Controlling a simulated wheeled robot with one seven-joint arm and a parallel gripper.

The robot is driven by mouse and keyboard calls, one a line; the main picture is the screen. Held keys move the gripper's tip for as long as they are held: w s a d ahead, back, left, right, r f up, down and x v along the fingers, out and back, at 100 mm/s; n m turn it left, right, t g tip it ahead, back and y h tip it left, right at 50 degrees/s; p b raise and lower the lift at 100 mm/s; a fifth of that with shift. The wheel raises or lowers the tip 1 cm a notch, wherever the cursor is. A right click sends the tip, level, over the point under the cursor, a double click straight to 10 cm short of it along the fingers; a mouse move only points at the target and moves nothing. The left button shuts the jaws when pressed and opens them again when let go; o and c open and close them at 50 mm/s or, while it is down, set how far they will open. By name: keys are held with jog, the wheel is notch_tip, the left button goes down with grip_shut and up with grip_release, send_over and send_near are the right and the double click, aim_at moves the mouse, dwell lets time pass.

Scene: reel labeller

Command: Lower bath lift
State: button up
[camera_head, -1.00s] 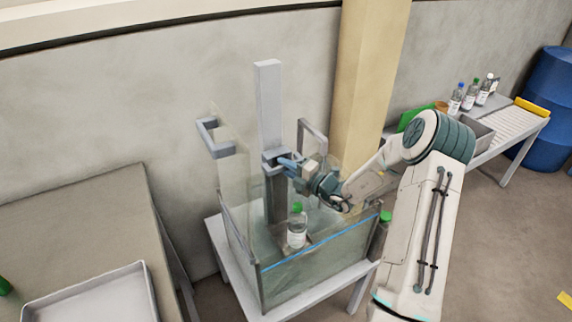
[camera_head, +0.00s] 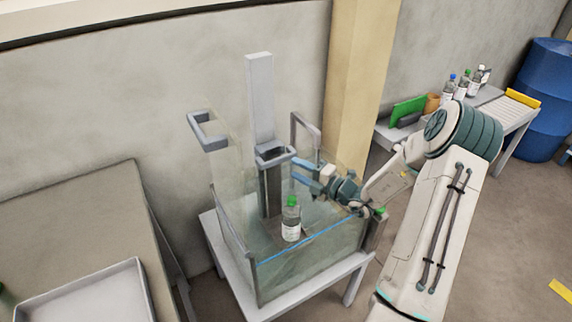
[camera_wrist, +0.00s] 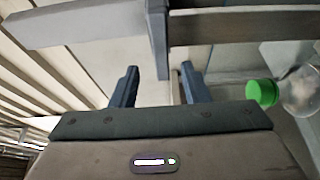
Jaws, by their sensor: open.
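The bath (camera_head: 310,265) is a clear-walled tank on a pale stand, with a blue line along its front wall. Its lift has a tall grey column (camera_head: 261,100) and a grey bracket-shaped handle (camera_head: 275,154). The handle's bars (camera_wrist: 235,24) cross the top of the wrist view. A green-capped bottle (camera_head: 291,222) stands upright inside the bath, by the column's foot; its cap and shoulder show at right in the wrist view (camera_wrist: 262,92). I cannot tell how deep it sits. My gripper (camera_head: 298,171) is open and empty, just right of the handle; its fingers (camera_wrist: 158,72) point toward the bars.
Grey looped brackets stand at the bath's left (camera_head: 208,130) and back right (camera_head: 305,128). Another green-capped bottle (camera_head: 378,212) is at the bath's right end. A table with a tray (camera_head: 85,295) is at left. A bench with several bottles (camera_head: 464,88) and a blue barrel (camera_head: 548,90) are at right.

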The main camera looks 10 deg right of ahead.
jog(key=shift+v, duration=2.1)
